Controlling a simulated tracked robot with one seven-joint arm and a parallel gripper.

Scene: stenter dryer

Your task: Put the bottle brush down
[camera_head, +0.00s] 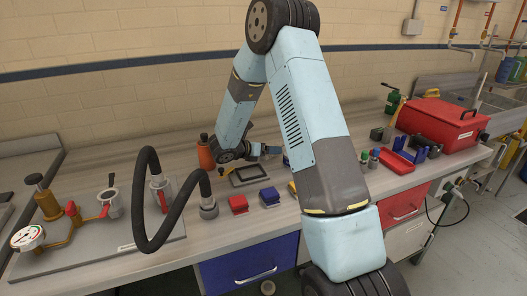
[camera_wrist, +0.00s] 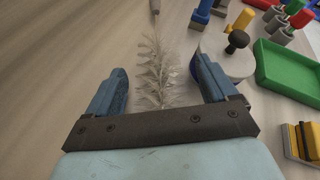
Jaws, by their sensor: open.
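The bottle brush (camera_wrist: 157,72) shows in the wrist view, with pale bristles between my two fingers and a thin stem running up to a handle at the top edge. My gripper (camera_wrist: 160,88) is open, with a clear gap between each finger and the bristles. The brush appears to lie on the wooden bench top (camera_wrist: 60,50); its near end is hidden by my gripper. In the head view my gripper (camera_head: 268,150) is low over the bench, near an orange bottle, and the brush cannot be made out there.
In the wrist view, a round pale piece with a black knob (camera_wrist: 237,41) stands close to the right finger. A green tray (camera_wrist: 288,70) and a yellow block (camera_wrist: 304,141) lie further right. The bench left of my gripper is clear.

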